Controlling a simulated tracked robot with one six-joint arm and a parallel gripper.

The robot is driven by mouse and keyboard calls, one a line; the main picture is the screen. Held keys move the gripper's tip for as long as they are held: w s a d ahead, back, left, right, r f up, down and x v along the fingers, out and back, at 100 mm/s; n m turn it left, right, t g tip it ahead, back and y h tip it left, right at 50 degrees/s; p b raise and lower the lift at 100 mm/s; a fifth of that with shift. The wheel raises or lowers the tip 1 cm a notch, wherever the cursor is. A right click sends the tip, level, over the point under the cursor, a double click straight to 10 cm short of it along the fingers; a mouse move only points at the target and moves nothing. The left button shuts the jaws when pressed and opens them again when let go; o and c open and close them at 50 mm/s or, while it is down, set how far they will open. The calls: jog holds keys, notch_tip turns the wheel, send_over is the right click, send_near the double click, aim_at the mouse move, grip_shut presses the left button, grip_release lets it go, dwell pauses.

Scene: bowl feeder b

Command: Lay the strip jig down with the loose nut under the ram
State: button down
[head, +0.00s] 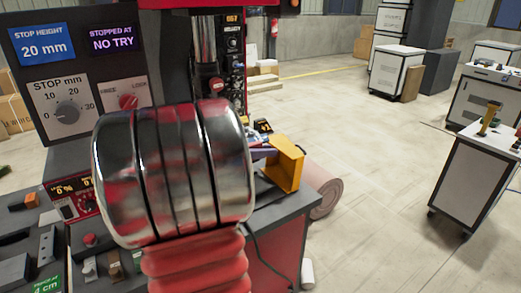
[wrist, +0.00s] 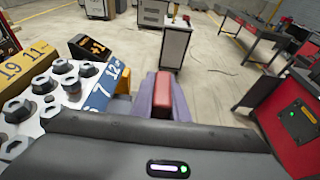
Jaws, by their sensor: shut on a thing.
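The jig appears as a pale block with several dark nuts on top and numbered blue and yellow faces, left of the jaws. The exact grip is hidden, and I cannot tell which nut is loose. In the head view my chrome arm covers most of this area. The ram (head: 204,50) seems to be the shiny vertical cylinder in the press, behind my arm.
The press panel (head: 75,75) reads stop height 20 mm and "stopped at no try". A yellow bracket-like piece (head: 286,165) stands near the bench's right edge. A pink roll (head: 325,188) lies on the floor beside it. Open floor extends right to a white cabinet (head: 470,180).

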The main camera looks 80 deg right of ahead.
jog(key=shift+w, duration=0.1)
jog(key=shift+f, duration=1)
dwell(0.3)
jog(key=c, duration=1.6)
grip_release()
jog(key=shift+c, duration=0.2)
jog(key=shift+f, duration=0.1)
jog(key=shift+a, duration=0.1)
jog(key=v, duration=1.2)
